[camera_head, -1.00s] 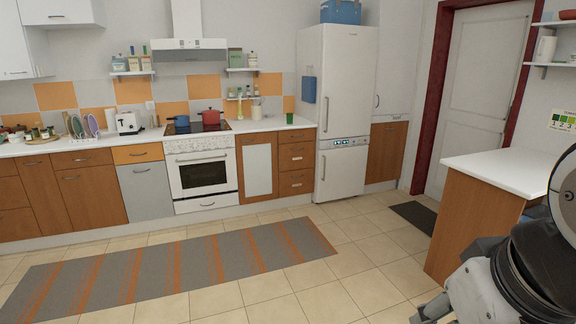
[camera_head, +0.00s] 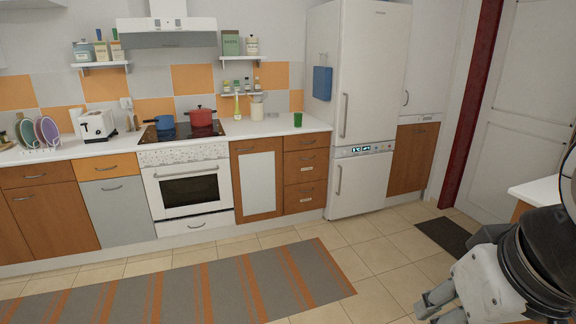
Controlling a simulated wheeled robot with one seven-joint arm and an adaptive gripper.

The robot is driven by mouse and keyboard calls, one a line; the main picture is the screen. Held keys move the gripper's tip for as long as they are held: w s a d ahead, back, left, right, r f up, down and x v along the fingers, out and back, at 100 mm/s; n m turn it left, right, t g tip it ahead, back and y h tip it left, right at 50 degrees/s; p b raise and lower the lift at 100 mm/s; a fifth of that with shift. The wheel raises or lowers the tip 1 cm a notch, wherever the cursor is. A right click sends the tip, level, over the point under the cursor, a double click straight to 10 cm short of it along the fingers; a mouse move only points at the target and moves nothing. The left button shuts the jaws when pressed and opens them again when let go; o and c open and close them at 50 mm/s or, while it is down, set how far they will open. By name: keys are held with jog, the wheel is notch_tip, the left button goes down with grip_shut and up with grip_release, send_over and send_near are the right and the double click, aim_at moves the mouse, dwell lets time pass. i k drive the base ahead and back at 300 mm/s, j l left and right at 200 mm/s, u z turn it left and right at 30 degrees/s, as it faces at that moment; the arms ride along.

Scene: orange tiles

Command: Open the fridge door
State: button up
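The white fridge (camera_head: 368,100) stands at the back, right of the counter. Its tall upper door (camera_head: 372,75) is shut, with a vertical handle (camera_head: 344,115) along its left side. A lower door (camera_head: 362,186) is also shut and has its own handle (camera_head: 339,180). A lit display strip lies between the two doors. My gripper (camera_head: 428,304) is low at the right, in front of the fridge and well apart from it. Part of it is cut off or hidden by my arm, and I cannot tell if its fingers are apart.
A striped rug (camera_head: 225,285) lies on the tiled floor before the cabinets. Bare tiles (camera_head: 385,254) lie before the fridge. A white counter corner (camera_head: 541,190) stands at the right, and a dark mat (camera_head: 444,236) lies by the door.

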aim_at(374, 35)
jog(key=i+l, duration=0.1)
jog(key=i, duration=3.85)
jog(key=i+u, duration=0.45)
jog(key=i, duration=0.05)
